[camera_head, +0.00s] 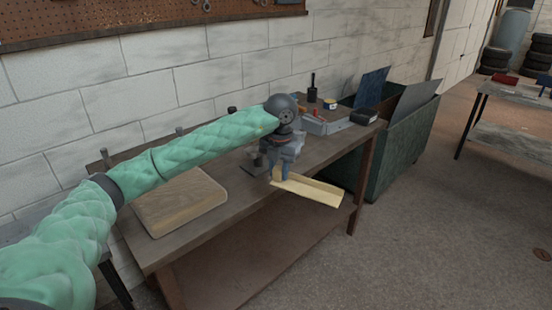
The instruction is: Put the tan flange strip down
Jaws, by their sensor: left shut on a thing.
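The tan flange strip (312,189) is a long, pale yellow angled piece. My left gripper (280,172) is shut on it near its left end. The strip extends to the right, over or just past the bench's front edge. I cannot tell whether it touches the bench (235,208). My left arm comes in from the left across the bench and partly hides its back. My right gripper is not in view.
A wooden board (180,202) lies on the bench's left part. A grey tray (320,125), a dark box (364,117) and small items stand at the far end. A green bin (398,150) with panels stands beyond. The front middle of the bench is clear.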

